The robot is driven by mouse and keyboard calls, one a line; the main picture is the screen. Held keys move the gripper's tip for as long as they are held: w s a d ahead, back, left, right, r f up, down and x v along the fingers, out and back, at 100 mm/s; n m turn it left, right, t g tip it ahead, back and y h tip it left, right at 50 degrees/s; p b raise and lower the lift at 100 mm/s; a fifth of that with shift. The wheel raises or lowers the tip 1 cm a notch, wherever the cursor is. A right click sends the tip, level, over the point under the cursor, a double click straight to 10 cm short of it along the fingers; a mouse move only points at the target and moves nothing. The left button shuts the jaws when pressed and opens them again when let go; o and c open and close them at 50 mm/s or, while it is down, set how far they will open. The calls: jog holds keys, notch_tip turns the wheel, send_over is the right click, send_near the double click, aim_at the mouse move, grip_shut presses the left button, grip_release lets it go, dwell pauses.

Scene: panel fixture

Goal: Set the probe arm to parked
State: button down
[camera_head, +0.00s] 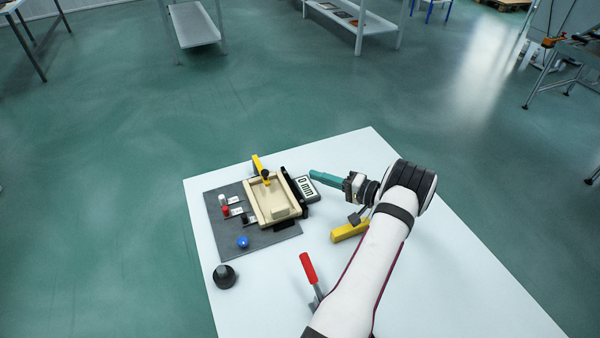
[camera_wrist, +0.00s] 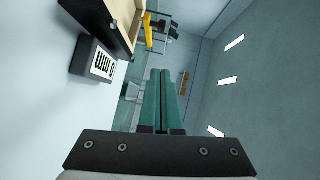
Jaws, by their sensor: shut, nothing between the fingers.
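The panel fixture is a dark grey plate (camera_head: 226,245) on the white table, with a cream tray-like frame (camera_head: 251,207) on it. A yellow arm (camera_head: 257,162) with a black tip stands at the frame's far edge and seems to be the probe arm; yellow also shows in the wrist view (camera_wrist: 148,32).
A blue button (camera_head: 243,242) and small red (camera_head: 226,211) and white (camera_head: 222,199) knobs are on the plate. A black knob (camera_head: 225,276), a yellow block (camera_head: 349,232) and a red-handled clamp (camera_head: 308,268) are on the table (camera_head: 265,300). The table's far right is clear.

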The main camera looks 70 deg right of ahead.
jog(key=x, duration=0.3)
jog(key=a+x, duration=0.1)
jog(key=x, duration=0.2)
jog(key=a+x, duration=0.1)
jog(key=x, duration=0.2)
jog(key=shift+w+f, duration=0.15)
jog(key=shift+w, duration=0.35)
jog(key=shift+w+a+f, duration=0.1)
jog(key=shift+w+a, duration=0.2)
jog(key=shift+w, duration=0.2)
jog(key=w+a, duration=0.2)
jog(key=shift+a, duration=0.4)
